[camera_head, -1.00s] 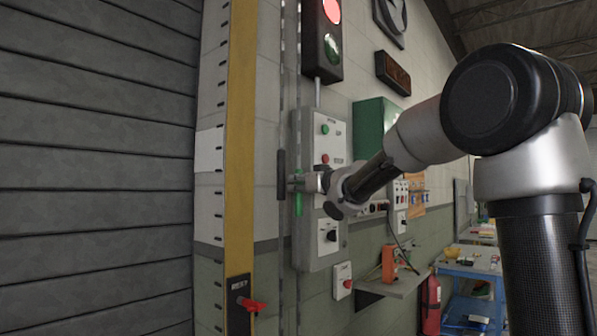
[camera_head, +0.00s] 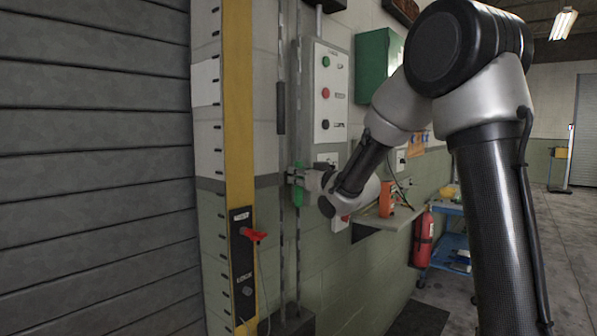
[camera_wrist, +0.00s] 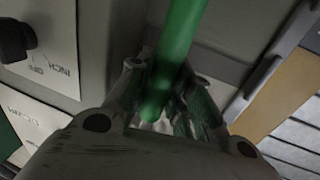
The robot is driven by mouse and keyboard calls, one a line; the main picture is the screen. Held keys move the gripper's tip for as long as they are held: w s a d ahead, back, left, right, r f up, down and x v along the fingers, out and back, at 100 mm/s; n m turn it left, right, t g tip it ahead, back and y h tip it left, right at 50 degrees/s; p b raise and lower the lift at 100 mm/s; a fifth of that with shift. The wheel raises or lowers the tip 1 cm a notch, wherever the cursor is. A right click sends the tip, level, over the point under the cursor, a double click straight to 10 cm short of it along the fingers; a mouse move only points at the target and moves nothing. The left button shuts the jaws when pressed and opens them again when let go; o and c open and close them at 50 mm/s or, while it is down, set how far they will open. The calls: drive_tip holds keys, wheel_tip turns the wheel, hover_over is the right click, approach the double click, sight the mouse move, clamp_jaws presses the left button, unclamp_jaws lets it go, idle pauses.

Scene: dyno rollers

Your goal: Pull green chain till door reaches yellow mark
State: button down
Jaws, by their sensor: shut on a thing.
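The green sleeve (camera_head: 299,196) on the right-hand hanging chain (camera_head: 299,120) is in my gripper (camera_head: 297,178), low beside the wall. In the wrist view, the green sleeve (camera_wrist: 180,45) runs between the two fingers of my gripper (camera_wrist: 160,105), which are closed around it. The grey slatted door (camera_head: 95,150) fills the left side; its bottom edge is out of view. I cannot make out a separate yellow mark.
A second chain with a dark sleeve (camera_head: 281,108) hangs just left of the green one. A control box (camera_head: 325,95) is on the wall. A shelf (camera_head: 382,218) and fire extinguisher (camera_head: 424,240) are to the right.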

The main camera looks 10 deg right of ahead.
drive_tip(key=shift+f, duration=0.15)
drive_tip(key=c, duration=1.3)
unclamp_jaws()
drive_tip(key=shift+s, duration=0.1)
drive_tip(key=v, duration=1.1)
drive_tip(key=shift+s+d, duration=0.2)
drive_tip(key=shift+s, duration=0.15)
